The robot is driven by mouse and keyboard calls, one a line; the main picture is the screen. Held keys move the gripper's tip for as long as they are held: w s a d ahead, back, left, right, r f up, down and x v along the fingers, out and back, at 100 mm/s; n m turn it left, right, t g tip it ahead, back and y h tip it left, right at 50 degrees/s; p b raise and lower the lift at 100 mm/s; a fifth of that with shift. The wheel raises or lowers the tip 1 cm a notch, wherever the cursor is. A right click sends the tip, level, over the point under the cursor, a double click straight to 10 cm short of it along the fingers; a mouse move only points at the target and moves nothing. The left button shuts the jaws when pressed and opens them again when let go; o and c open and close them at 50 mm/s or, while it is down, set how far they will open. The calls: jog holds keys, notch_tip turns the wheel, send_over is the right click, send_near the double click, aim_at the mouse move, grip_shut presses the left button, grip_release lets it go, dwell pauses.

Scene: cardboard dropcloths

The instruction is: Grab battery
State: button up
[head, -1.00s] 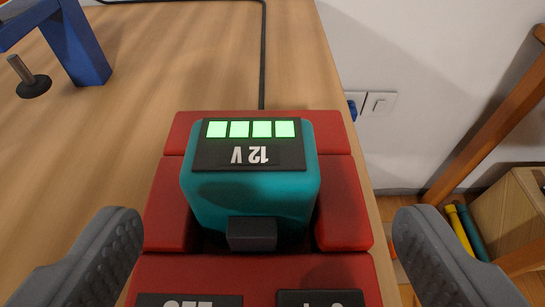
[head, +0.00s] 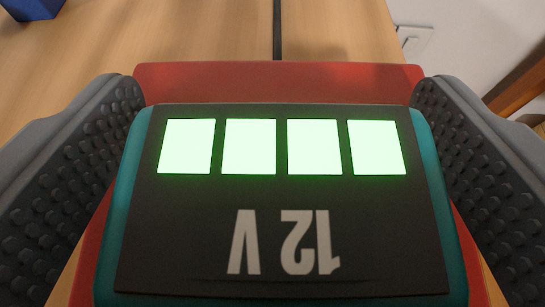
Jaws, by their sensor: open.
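The battery (head: 280,240) is a teal block with a dark top label reading "12 V" upside down and a row of lit green squares. It fills the lower middle of the head view. It sits in the red charger (head: 280,80), whose back edge shows behind it. My gripper (head: 280,160) is open, with one dark studded finger on each side of the battery. The fingers are close to its sides; I cannot tell whether they touch it. The battery's lower body and front are hidden.
The wooden tabletop (head: 190,40) extends behind the charger, with a black cable (head: 277,30) running back from it. A blue object (head: 32,8) stands at the far left. The table's right edge lies near a white wall (head: 450,30) with a switch (head: 415,38).

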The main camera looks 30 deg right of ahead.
jog(key=c, duration=1.3)
